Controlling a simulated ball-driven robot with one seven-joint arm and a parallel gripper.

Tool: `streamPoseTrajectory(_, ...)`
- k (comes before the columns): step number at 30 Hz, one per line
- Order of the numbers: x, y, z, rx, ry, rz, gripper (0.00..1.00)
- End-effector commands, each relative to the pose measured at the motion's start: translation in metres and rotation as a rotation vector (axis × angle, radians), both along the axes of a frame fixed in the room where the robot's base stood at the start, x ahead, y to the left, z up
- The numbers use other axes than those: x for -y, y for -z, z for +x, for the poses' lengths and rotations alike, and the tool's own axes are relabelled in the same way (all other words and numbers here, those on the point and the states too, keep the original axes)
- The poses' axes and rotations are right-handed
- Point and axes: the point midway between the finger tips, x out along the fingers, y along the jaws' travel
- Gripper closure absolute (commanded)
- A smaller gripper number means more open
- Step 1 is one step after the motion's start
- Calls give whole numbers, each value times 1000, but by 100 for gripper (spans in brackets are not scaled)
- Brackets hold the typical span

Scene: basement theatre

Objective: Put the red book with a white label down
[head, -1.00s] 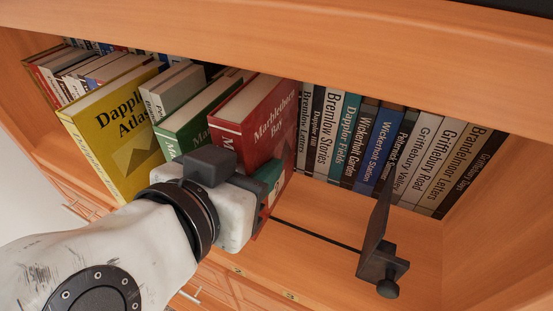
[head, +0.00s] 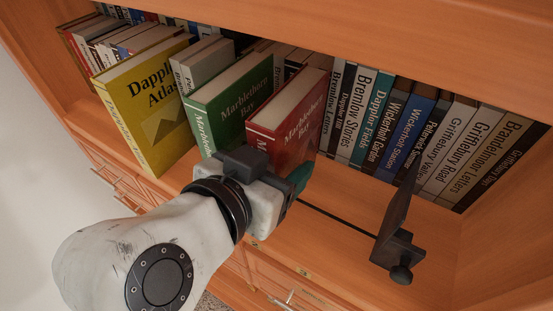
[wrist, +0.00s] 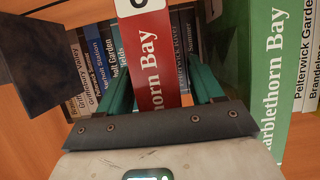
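The red book with a white label (head: 300,120) reads "Marblethorp Bay" and stands upright in the shelf, just right of a green book (head: 235,95). In the wrist view its red spine (wrist: 155,55) runs between the green fingers, with the white label (wrist: 139,4) at the top edge. My gripper (head: 290,182) is around the book from the front, and its fingers (wrist: 160,88) appear closed on its two sides. The book's lower edge is hidden behind my gripper, so I cannot tell whether it touches the shelf board.
A dark bookend (head: 398,245) with a knob stands to the right on a black rail (head: 335,215). Bare shelf board (head: 345,195) lies between it and the red book. A yellow atlas (head: 145,105) stands left. A row of books (head: 385,125) lines the back.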

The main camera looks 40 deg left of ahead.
Motion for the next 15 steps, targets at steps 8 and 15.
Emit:
streamPoseTrajectory(8,0,-2,0,0,0,1,33)
streamPoseTrajectory(15,5,-13,-25,2,-3,3,33)
